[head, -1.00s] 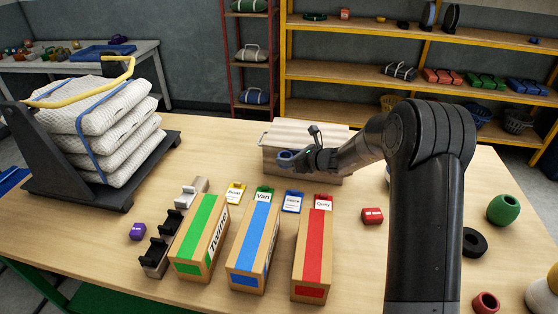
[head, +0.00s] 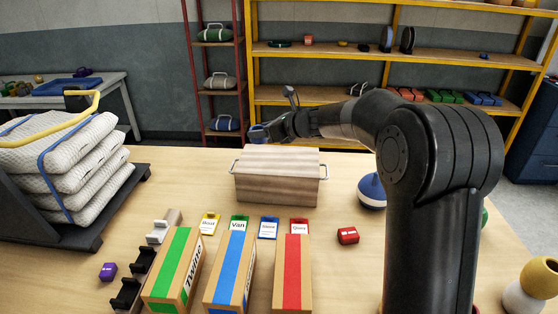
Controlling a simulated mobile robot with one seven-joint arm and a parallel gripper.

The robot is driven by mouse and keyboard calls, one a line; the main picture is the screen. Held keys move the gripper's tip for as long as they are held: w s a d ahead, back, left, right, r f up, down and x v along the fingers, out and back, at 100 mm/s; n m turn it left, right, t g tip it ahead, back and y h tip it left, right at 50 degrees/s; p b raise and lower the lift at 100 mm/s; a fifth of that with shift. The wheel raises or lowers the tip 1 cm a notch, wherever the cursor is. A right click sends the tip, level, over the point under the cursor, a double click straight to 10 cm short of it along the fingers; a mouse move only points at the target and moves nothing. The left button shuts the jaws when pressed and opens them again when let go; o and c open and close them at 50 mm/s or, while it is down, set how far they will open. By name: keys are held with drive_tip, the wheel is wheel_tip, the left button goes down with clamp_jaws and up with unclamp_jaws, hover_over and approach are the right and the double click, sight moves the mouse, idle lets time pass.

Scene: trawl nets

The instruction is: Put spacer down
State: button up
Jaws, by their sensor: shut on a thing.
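My gripper (head: 268,132) is shut on a small blue ring-shaped spacer (head: 258,134). It holds the spacer up in the air, above the far left part of the wooden box (head: 277,180) in the picture. The fingers are small and dark here, and part of the spacer is hidden by them. The spacer looks clear of the box and the table (head: 345,275).
Three long boxes with green (head: 172,265), blue (head: 231,265) and red (head: 292,270) stripes stand in front, with label cards behind them. A red block (head: 347,236) and a blue-and-white float (head: 372,191) lie to the right. Stacked sacks (head: 65,170) stand at left.

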drive_tip(key=w+d+m+t+h, duration=0.3)
drive_tip(key=w+d+m+t, duration=0.1)
drive_tip(key=w+d, duration=0.9)
hover_over(278, 159)
drive_tip(key=shift+m+h, duration=0.3)
wheel_tip(278, 159, down, 12)
drive_tip(key=shift+s+d+r, duration=0.1)
drive_tip(key=shift+f, duration=2.1)
drive_tip(key=shift+f, duration=0.15)
drive_tip(key=o, duration=1.1)
drive_tip(key=shift+c, duration=0.2)
